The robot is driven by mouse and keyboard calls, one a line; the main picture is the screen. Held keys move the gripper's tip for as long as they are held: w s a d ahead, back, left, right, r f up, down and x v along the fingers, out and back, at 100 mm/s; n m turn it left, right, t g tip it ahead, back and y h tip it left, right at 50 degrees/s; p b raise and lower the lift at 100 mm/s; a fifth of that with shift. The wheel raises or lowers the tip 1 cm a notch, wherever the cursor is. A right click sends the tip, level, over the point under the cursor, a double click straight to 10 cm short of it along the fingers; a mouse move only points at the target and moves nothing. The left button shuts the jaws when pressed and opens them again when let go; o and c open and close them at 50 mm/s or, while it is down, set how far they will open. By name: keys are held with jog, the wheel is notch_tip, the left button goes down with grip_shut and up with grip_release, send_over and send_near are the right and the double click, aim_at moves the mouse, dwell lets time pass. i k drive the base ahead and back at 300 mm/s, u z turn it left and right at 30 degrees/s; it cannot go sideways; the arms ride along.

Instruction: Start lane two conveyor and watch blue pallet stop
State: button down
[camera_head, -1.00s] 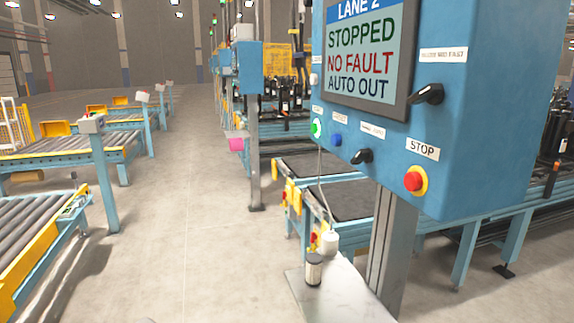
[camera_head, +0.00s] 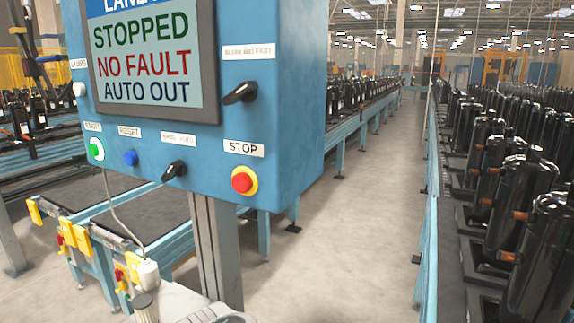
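The blue lane 2 control box (camera_head: 268,120) stands close in front, left of centre. Its screen (camera_head: 150,60) reads STOPPED, NO FAULT, AUTO OUT. A lit green start button (camera_head: 96,150) sits at the lower left of its face, beside a blue reset button (camera_head: 130,158). A black selector knob (camera_head: 174,170) and a red stop button (camera_head: 243,181) on a yellow ring are further right. A larger black switch (camera_head: 240,93) is beside the screen. I cannot pick out a blue pallet.
A grey post (camera_head: 216,250) holds the box. Below are dark conveyor beds (camera_head: 150,215) with blue frames. Dark compressors (camera_head: 495,160) stand in rows at the right behind a blue rail (camera_head: 430,220). A clear concrete aisle (camera_head: 370,200) runs between.

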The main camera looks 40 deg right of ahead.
aim_at(93, 148)
jog(key=z, duration=0.65)
jog(key=k, duration=0.45)
jog(key=z, duration=0.95)
jog(key=i, duration=0.65)
jog(key=u, duration=1.45)
jog(key=k, duration=0.6)
jog(key=z, duration=0.1)
